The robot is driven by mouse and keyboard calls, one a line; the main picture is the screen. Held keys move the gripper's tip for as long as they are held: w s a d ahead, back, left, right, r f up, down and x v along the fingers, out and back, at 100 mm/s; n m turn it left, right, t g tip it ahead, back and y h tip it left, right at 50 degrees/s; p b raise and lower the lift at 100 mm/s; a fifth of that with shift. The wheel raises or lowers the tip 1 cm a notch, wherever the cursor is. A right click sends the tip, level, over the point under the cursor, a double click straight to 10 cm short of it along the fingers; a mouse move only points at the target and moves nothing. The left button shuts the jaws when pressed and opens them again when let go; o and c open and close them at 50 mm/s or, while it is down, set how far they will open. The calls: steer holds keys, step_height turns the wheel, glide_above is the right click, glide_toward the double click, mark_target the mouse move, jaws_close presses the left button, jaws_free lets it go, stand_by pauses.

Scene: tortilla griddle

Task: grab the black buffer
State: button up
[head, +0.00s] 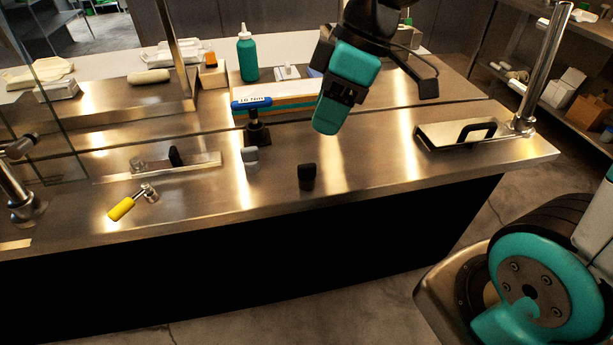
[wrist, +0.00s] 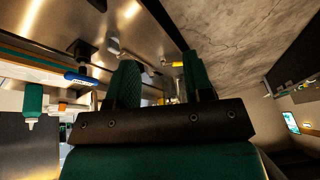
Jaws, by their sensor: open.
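The black buffer (head: 306,176) is a small dark block standing upright near the front edge of the steel counter in the head view. My gripper (head: 338,95) is above the counter, higher than the buffer and farther back, and not touching it. In the wrist view, its two teal fingers (wrist: 160,66) stand apart with no object clearly held between them. I cannot make out the black buffer in the wrist view; a finger may hide it.
A grey block (head: 250,157) stands left of the buffer. Behind it is a blue-handled tool (head: 252,103) on a dark stand. A yellow-handled tool (head: 121,208) lies at left. A flat plate with a black handle (head: 455,135) lies at right. Counter around the buffer is clear.

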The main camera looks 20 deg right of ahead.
steer(key=w+d+f+n, duration=0.3)
steer(key=w+d, duration=0.3)
steer(key=w, duration=0.1)
steer(key=p, duration=0.1)
glide_toward(309, 165)
steer(key=shift+n, duration=0.4)
steer(key=x, duration=0.5)
steer(key=shift+w+a+f, duration=0.1)
steer(key=shift+a, duration=0.3)
steer(key=shift+d+p+x, duration=0.15)
steer(key=shift+p+x, duration=0.3)
steer(key=shift+x, duration=0.9)
steer(key=shift+d+p+x, duration=0.15)
steer(key=shift+p+x, duration=0.3)
steer(key=shift+x, duration=0.9)
steer(key=shift+f, duration=0.1)
steer(key=shift+c, duration=0.2)
jaws_close()
